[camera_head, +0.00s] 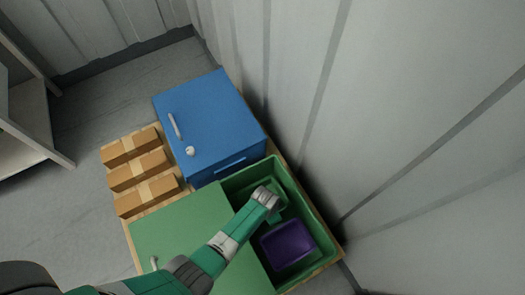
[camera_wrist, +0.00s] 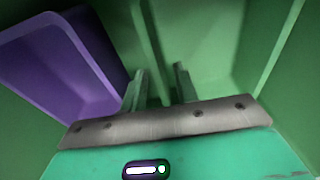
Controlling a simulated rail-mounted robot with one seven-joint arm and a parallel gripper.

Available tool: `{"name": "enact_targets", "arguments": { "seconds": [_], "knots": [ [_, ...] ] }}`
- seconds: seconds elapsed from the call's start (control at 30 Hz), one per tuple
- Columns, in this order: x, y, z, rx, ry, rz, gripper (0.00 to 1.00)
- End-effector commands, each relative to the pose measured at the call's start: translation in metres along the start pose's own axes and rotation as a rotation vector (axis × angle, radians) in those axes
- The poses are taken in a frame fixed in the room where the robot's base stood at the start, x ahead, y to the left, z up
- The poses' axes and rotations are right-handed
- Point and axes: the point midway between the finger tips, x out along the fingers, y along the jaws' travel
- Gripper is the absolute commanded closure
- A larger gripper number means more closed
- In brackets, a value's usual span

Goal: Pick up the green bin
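A small green bin (camera_wrist: 205,45) shows in the wrist view, much the same colour as the large green open box (camera_head: 318,222) around it. In the head view the arm's end partly covers it. My gripper (camera_wrist: 162,70) reaches down inside the large box. Its two fingers are apart, with a green wall edge running down between them. Whether the fingers touch that wall is unclear. A purple bin (camera_head: 287,244) sits beside the green one in the same box, and lies left of the fingers in the wrist view (camera_wrist: 55,70).
A green lid or panel (camera_head: 185,230) adjoins the box on the left. A blue cabinet (camera_head: 212,120) stands behind it on the pallet. Several taped brown cartons (camera_head: 138,170) lie at the left. A corrugated wall (camera_head: 400,120) rises close on the right.

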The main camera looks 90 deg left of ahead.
Motion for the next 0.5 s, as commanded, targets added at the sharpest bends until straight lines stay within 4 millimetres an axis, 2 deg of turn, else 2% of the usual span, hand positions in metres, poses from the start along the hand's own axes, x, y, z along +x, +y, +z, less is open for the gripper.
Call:
{"name": "enact_targets", "arguments": {
  "seconds": [0.03,0.07,0.27,0.4,0.5],
  "knots": [
    [0.0157,0.0001,0.0017,-0.001,-0.002,0.001,0.7],
    [0.0176,0.0001,0.0016,-0.001,-0.002,0.001,0.7],
    [0.0142,0.0002,0.0006,-0.001,0.0,0.0,0.7],
    [0.014,0.0003,0.0006,-0.001,-0.001,0.0,0.97],
    [0.014,0.0003,0.0006,-0.001,-0.001,0.0,1.0]
  ]
}}
